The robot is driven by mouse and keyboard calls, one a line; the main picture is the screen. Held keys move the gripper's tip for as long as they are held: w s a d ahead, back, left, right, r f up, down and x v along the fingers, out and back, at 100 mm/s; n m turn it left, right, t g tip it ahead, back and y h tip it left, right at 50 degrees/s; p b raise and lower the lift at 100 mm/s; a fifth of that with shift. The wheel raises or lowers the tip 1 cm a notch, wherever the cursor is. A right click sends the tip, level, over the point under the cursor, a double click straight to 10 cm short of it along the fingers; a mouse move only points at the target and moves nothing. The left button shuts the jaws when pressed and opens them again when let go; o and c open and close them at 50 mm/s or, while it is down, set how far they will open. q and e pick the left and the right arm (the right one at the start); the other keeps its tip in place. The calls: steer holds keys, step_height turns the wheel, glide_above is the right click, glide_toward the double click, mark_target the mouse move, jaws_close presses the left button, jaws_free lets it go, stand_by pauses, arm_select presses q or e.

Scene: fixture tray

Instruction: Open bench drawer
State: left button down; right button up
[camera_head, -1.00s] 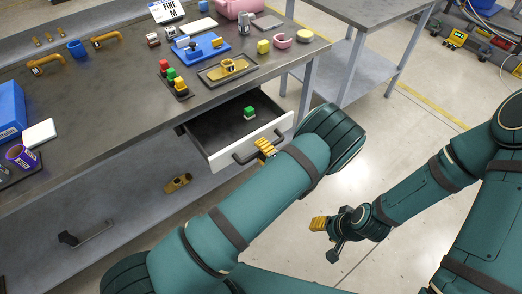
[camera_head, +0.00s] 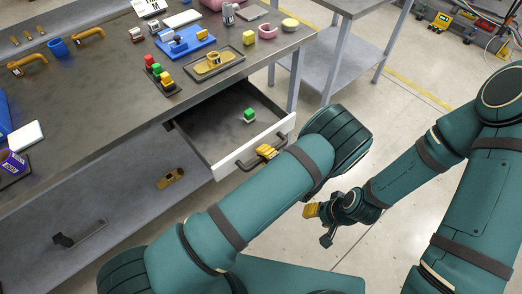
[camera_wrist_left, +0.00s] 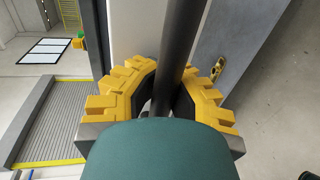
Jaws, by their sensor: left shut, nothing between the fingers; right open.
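The bench drawer (camera_head: 225,130) stands pulled well out from under the bench top, with its grey inside showing. Its white front (camera_head: 230,164) carries a dark bar handle (camera_head: 245,163). My left gripper (camera_head: 266,152) is at the handle, its yellow fingers shut. In the left wrist view the dark handle bar (camera_wrist_left: 184,40) runs between the yellow fingers (camera_wrist_left: 165,92); firm contact cannot be told. My right gripper (camera_head: 316,224) is open and empty, above the floor right of the drawer.
The bench top (camera_head: 100,95) holds a blue fixture (camera_head: 187,43), a tray with a yellow part (camera_head: 213,62), coloured blocks and a blue cup (camera_head: 58,47). A lower shelf (camera_head: 130,190) lies beneath. A second table (camera_head: 325,70) stands behind.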

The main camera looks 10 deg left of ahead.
arm_select(q)
steer(key=c, duration=0.9)
jaws_free()
steer(key=shift+r, duration=0.6)
steer(key=o, duration=0.4)
steer(key=r, duration=0.4)
steer(key=shift+w+r, duration=0.2)
steer(key=r, duration=0.4)
steer(key=shift+s, duration=0.25)
steer(key=c, duration=0.4)
steer(key=shift+r, duration=0.35)
steer(key=shift+f, duration=0.1)
